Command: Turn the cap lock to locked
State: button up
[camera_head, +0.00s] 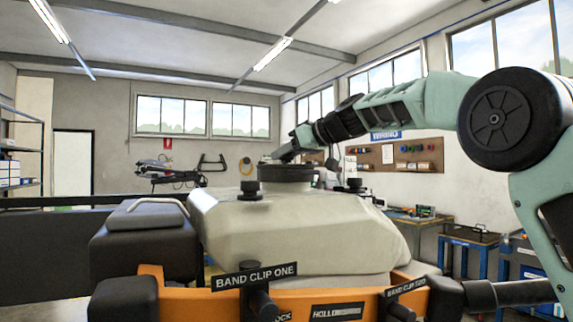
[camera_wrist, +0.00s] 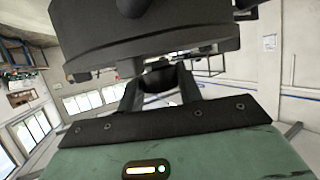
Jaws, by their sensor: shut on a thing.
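The black round cap (camera_head: 286,173) sits on top of the pale tank (camera_head: 300,228) in the head view. My gripper (camera_head: 281,157) reaches in from the right and is at the cap's upper edge. In the wrist view the cap (camera_wrist: 150,38) fills the top as a large dark disc. There my gripper (camera_wrist: 160,84) has its two fingers shut on a small dark part under the disc's edge, which seems to be the cap lock (camera_wrist: 157,78). Its exact shape and any lock marking are hidden or too dark to read.
Black knobs (camera_head: 251,188) stand on the tank beside the cap. An orange band (camera_head: 215,296) with signs reading BAND CLIP ONE (camera_head: 255,277) and BAND CLIP TWO (camera_head: 406,288) runs along the front. A dark padded block (camera_head: 140,240) is at the left. Workbenches (camera_head: 470,237) stand at the right.

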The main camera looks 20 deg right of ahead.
jog(key=m+h, duration=0.1)
jog(key=m+t+h+p, duration=0.1)
jog(key=h, duration=0.1)
jog(key=shift+s+a+r+m+t, duration=0.1)
jog(key=shift+r+m+t, duration=0.2)
jog(key=shift+m, duration=0.1)
jog(key=m+t+h+p, duration=0.1)
jog(key=m+h+p, duration=0.2)
jog(key=h, duration=0.1)
jog(key=shift+a+f, duration=0.1)
jog(key=shift+a, duration=0.05)
jog(key=m+h, duration=0.2)
jog(key=m+h+b, duration=0.1)
jog(key=m+h, duration=0.1)
jog(key=shift+f, duration=0.25)
jog(key=shift+r+m+g+h+b, duration=0.1)
jog(key=shift+m+g+h+b, duration=0.5)
jog(key=shift+m+h, duration=1.2)
jog(key=shift+h, duration=0.3)
jog(key=o, duration=1)
